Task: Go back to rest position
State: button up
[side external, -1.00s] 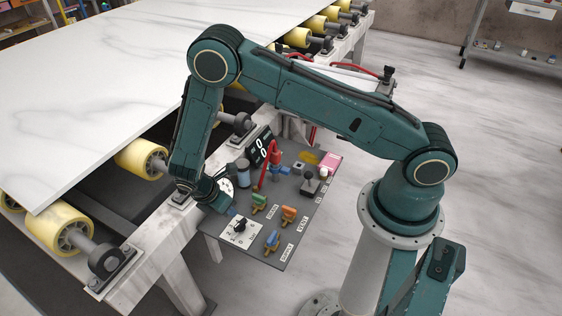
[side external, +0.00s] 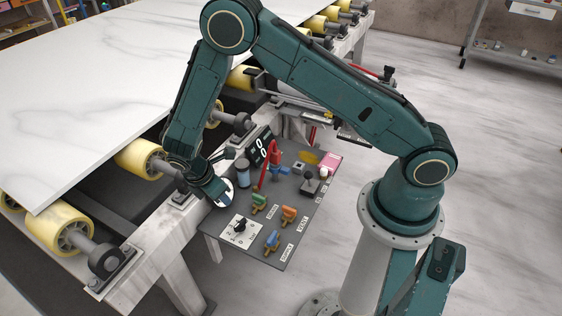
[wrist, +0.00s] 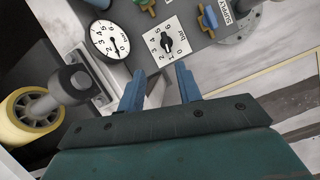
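My gripper (side external: 226,192) hangs above the near left part of the dark control panel (side external: 275,180). In the wrist view its two blue fingers (wrist: 160,78) are apart, with nothing between them. The black rotary knob (side external: 240,226) on its white numbered plate lies below and apart from the gripper. In the wrist view the knob (wrist: 167,43) shows beyond the fingertips. A round white gauge (wrist: 110,40) is beside it, and my gripper partly covers that gauge in the side view.
Orange (side external: 288,214), green (side external: 259,202) and blue (side external: 272,240) valve handles stand on the panel, with a joystick (side external: 309,184) farther right. The white stone slab (side external: 90,90) lies on yellow rollers (side external: 140,158) at the left. Open floor (side external: 490,180) is at the right.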

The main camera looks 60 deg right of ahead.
jog(key=s+d+r+m+t+y, duration=0.1)
jog(key=s+d+r+m, duration=0.2)
jog(key=r, duration=0.9)
jog(key=s+d+r+m+t+y, duration=0.1)
jog(key=s+r+m+y, duration=0.2)
jog(key=r, duration=0.9)
jog(key=s+d+r+m+t, duration=0.1)
jog(key=s+r+m, duration=0.3)
jog(key=s, duration=0.5)
jog(key=s+r+m+t, duration=0.3)
jog(key=s+r, duration=0.4)
jog(key=s, duration=0.3)
jog(key=shift+d+m, duration=0.4)
jog(key=shift+m, duration=0.5)
